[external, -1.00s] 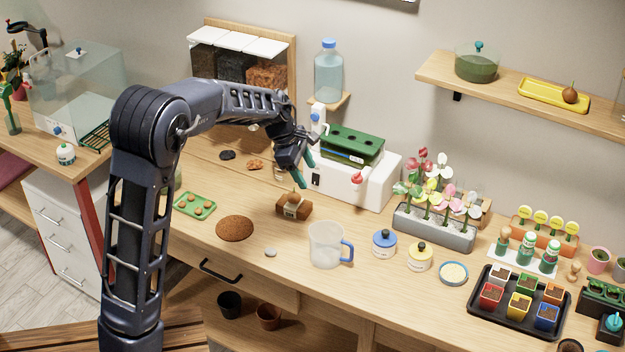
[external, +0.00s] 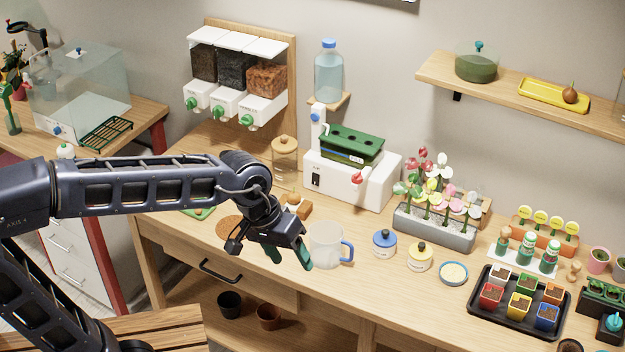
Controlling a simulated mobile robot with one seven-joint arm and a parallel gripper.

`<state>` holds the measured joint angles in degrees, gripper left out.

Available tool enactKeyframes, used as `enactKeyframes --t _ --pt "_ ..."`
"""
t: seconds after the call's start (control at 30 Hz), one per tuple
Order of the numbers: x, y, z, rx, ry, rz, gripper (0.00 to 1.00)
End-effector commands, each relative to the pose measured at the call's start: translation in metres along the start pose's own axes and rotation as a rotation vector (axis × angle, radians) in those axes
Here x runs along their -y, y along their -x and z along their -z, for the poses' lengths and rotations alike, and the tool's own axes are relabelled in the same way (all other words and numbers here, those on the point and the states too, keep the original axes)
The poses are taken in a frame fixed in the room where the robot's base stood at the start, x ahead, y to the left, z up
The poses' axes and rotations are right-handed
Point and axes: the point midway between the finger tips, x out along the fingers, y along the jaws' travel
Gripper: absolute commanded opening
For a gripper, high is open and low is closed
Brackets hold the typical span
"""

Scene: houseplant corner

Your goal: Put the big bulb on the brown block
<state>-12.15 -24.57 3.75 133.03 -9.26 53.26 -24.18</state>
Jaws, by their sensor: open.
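The brown block (external: 303,211) lies on the bench in front of the white machine, partly hidden by my arm. A small brown, bulb-like thing (external: 293,198) shows at its top; it looks to rest on the block, but I cannot tell its exact contact. Another brown bulb (external: 569,95) sits in the yellow tray (external: 540,92) on the wall shelf. My gripper (external: 289,259) is open and empty, its teal fingers pointing down near the bench's front edge, left of the clear jug. It is apart from the block.
The clear jug (external: 325,245) with a blue handle stands close right of my gripper. Blue-lidded (external: 384,243) and yellow-lidded (external: 419,257) jars are further right. The white machine (external: 350,178) stands behind the block. A green tray (external: 197,212) and brown mat (external: 229,228) are partly hidden by my arm.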

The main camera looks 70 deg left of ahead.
Motion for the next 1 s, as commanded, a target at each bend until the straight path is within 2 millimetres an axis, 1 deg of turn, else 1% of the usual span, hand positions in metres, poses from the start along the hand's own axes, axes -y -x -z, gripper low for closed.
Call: enactKeyframes --t 0.03,0.2,0.3,0.4,0.5,0.6,1.0 --pt "-0.001 0.004 -0.019 -0.007 -0.084 -0.002 0.59" --pt "0.007 0.011 -0.077 -0.029 -0.381 0.011 0.59" --pt "0.015 0.012 -0.104 -0.044 -0.535 0.02 0.59" --pt "0.022 0.012 -0.124 -0.055 -0.657 0.029 0.59" --pt "0.028 0.012 -0.136 -0.064 -0.738 0.037 0.59" --pt "0.031 0.011 -0.142 -0.068 -0.778 0.04 0.59" --pt "0.031 0.011 -0.143 -0.069 -0.787 0.042 0.59"
